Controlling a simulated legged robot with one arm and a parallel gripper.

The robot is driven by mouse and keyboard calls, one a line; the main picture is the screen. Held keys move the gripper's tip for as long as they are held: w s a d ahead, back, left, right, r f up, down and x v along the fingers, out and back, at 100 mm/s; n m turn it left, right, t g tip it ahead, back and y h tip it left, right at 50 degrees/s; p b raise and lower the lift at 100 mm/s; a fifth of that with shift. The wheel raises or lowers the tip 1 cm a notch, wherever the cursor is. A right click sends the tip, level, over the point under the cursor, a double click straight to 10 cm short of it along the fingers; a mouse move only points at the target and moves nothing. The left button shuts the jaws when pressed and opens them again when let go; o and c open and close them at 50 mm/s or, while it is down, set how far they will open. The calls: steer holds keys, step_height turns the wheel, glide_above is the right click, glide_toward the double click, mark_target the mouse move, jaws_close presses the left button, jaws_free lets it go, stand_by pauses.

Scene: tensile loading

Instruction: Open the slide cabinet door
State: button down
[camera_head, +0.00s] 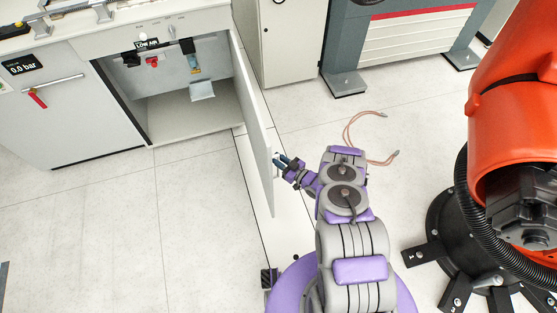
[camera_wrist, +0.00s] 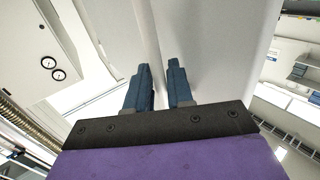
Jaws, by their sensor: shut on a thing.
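The white cabinet door (camera_head: 254,110) stands swung wide open from the right side of the cabinet (camera_head: 165,95), whose inside is exposed. My gripper (camera_head: 282,160) is at the outer face of the door near its free end, shut on the door. In the wrist view, the two blue fingers of my gripper (camera_wrist: 160,70) point at the white door panel (camera_wrist: 215,45), with the panel's edge running up between them. The exact contact at the fingertips, and any handle there, is hard to make out.
Inside the cabinet hang a red-handled part (camera_head: 152,62) and a small tray (camera_head: 202,91). An orange robot arm (camera_head: 520,110) on a black base stands at right. A thin looped cable (camera_head: 372,152) lies on the floor. Floor left of the door is clear.

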steer(key=shift+w+d+r, duration=0.15)
steer(key=shift+w+r, duration=0.1)
steer(key=shift+w, duration=0.05)
steer(key=c, duration=1.3)
jaws_free()
steer(key=shift+c, duration=0.2)
steer(key=shift+o, duration=1)
steer(key=shift+f, duration=0.15)
steer(key=shift+s, duration=0.1)
steer(key=v, duration=1.7)
steer(key=shift+s+d, duration=0.1)
